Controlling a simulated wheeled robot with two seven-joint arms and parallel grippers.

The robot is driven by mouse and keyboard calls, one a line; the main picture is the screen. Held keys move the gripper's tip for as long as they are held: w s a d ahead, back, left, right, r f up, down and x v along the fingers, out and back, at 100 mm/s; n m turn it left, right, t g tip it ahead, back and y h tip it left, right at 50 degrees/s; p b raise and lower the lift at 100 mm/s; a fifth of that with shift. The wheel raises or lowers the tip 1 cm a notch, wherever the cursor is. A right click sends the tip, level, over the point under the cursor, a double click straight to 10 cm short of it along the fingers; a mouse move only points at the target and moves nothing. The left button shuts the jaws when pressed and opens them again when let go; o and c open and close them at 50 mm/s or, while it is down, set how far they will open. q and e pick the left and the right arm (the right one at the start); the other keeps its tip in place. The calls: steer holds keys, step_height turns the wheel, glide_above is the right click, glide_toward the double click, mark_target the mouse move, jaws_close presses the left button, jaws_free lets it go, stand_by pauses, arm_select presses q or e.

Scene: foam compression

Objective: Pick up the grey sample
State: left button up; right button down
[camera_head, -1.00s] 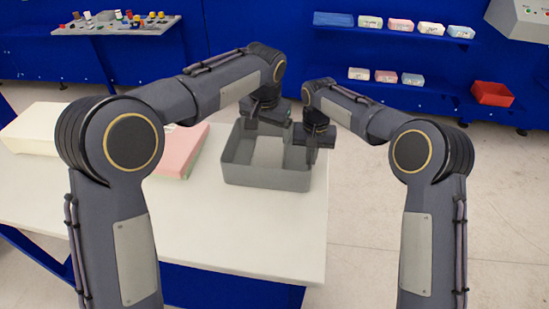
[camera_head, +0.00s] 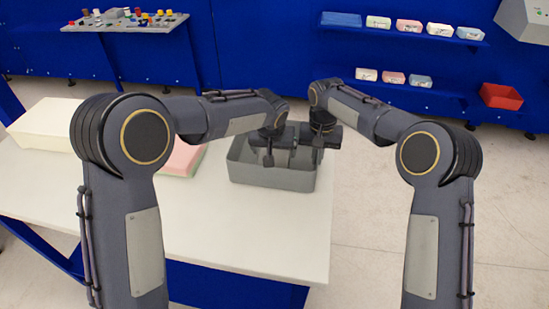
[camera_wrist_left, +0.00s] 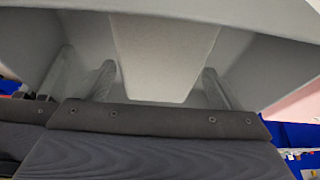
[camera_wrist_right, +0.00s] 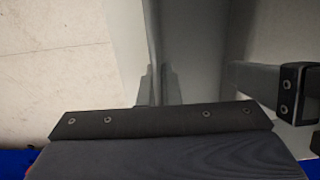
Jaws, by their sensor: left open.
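The grey sample (camera_wrist_left: 165,50) is a pale grey block inside the grey bin (camera_head: 270,178), seen in the left wrist view. In the head view my grippers mostly hide it. My left gripper (camera_head: 280,157) is open over the bin, with its fingers pointing down into it. In the left wrist view the sample lies between its fingers; I see no clear contact. My right gripper (camera_head: 318,155) is at the bin's right wall. In the right wrist view its fingers (camera_wrist_right: 158,88) are close together, one on each side of that wall.
The bin stands near the right edge of the white table (camera_head: 240,235). A pink slab (camera_head: 184,160) and a cream block (camera_head: 45,125) lie to its left. The front of the table is clear. Shelves with small boxes (camera_head: 408,26) and a red bin (camera_head: 501,96) are behind.

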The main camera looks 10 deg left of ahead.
mark_target(274, 152)
arm_select(q)
steer(key=shift+x, duration=1.35)
steer(key=c, duration=0.6)
steer(key=shift+r, duration=0.15)
step_height(274, 152, up, 10)
steer(key=shift+d+f, duration=0.1)
arm_select(e)
steer(key=c, duration=1.6)
jaws_free()
steer(key=shift+o, duration=0.2)
